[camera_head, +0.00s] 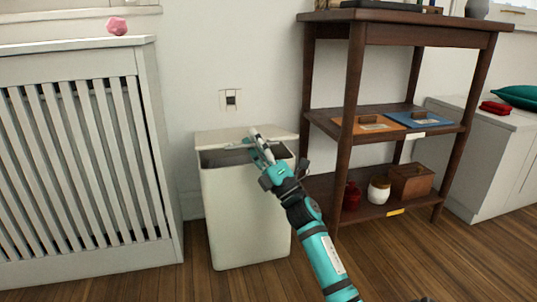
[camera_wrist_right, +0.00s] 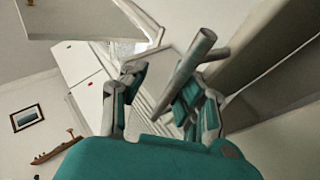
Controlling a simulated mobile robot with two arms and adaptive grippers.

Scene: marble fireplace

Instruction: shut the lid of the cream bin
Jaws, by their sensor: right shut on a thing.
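The cream bin (camera_head: 245,215) stands on the wood floor against the wall. Its lid (camera_head: 218,137) is at the top, and a dark gap shows between the lid's front and the bin's rim, so it is partly open. My right gripper (camera_head: 261,143) is at the front of the lid, right of its middle. The fingers partly hide the bar and the gap. My left gripper is not in view.
A slatted radiator cover (camera_head: 75,160) stands left of the bin, with a pink object (camera_head: 117,26) on top. A dark wooden shelf unit (camera_head: 345,120) stands close on the right, holding jars and a box. Floor in front of the bin is clear.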

